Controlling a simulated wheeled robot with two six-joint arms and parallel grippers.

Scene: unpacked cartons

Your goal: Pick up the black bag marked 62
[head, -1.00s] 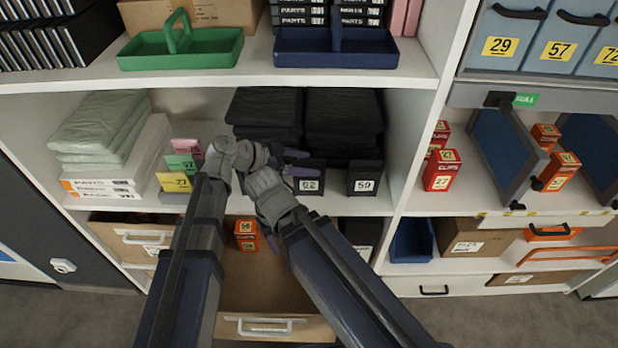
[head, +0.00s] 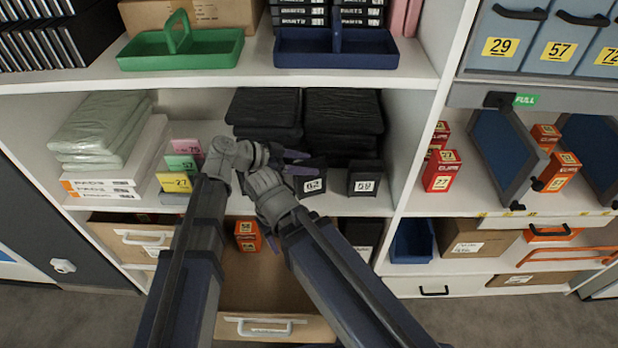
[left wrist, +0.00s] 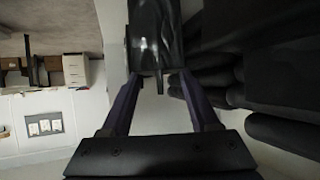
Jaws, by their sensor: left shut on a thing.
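The black bag marked 62 (head: 312,188) is on the middle shelf, left of a similar black bag marked 59 (head: 363,184). It looks slightly tilted; I cannot tell if it still touches the shelf. My left gripper (head: 300,162) reaches in from the left and is shut on its upper part. In the left wrist view the dark, shiny bag (left wrist: 153,40) is between the purple fingers (left wrist: 155,85). My right arm crosses in front; only a small purple piece of its right gripper (head: 273,243) shows below, and its jaws are hidden.
Stacks of black packs (head: 343,112) lie close behind the bag. The upper shelf (head: 258,70) is overhead, and an open drawer (head: 262,290) juts out below.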

